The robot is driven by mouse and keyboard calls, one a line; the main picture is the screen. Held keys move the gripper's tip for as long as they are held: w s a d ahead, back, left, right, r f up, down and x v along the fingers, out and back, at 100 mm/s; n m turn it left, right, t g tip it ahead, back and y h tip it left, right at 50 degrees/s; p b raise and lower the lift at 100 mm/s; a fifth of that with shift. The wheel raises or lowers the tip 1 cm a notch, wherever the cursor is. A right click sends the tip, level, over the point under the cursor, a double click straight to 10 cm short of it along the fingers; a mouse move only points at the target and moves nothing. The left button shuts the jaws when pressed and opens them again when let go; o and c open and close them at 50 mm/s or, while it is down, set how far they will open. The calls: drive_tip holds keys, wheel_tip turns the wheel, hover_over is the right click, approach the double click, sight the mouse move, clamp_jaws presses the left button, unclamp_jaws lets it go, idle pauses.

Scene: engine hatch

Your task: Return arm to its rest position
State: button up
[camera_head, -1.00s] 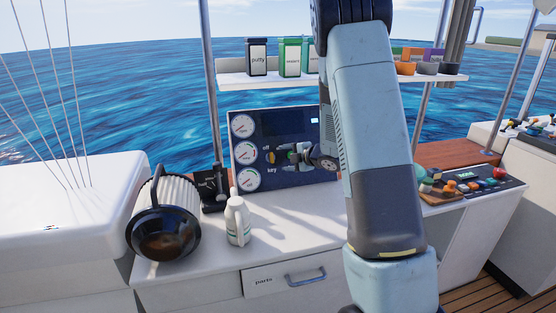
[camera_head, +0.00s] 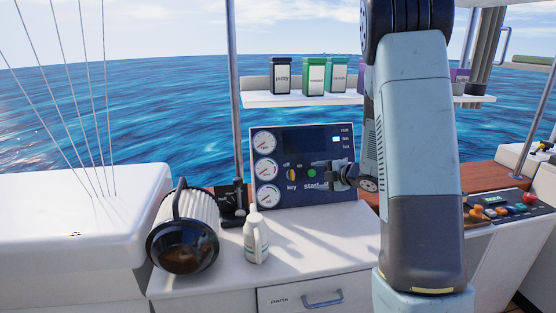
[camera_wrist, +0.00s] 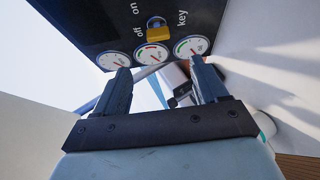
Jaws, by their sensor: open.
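My gripper (camera_head: 342,176) is open and empty, in front of the right part of the dark engine panel (camera_head: 300,142) in the head view. It is right of the green start button (camera_head: 312,173), apart from the yellow key (camera_head: 291,174). My arm rises at the right and hides what is behind it. In the wrist view the two fingers of my gripper (camera_wrist: 160,66) are spread, with nothing between them held. The yellow key (camera_wrist: 157,33) and the gauges (camera_wrist: 152,54) on the panel lie beyond the fingertips.
A shelf (camera_head: 290,100) with canisters (camera_head: 313,76) is above the panel. A control box (camera_head: 510,207) lies at right. The counter before the panel is mostly clear.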

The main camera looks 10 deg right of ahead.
drive_tip(key=s+d+r+m+h, duration=0.3)
drive_tip(key=s+r+m+h, duration=0.75)
drive_tip(key=r, duration=0.55)
drive_tip(key=s+a+r+m+g+y, duration=0.1)
drive_tip(key=s+a+m+g, duration=0.2)
drive_tip(key=s, duration=1)
drive_tip(key=s+a+r+m+g+y, duration=0.1)
drive_tip(key=s+a+m, duration=0.5)
drive_tip(key=s, duration=0.7)
drive_tip(key=shift+s+a+m+g+y, duration=0.15)
drive_tip(key=shift+s+m+g+y, duration=0.25)
drive_tip(key=shift+m+g+y, duration=0.6)
drive_tip(key=shift+h, duration=0.25)
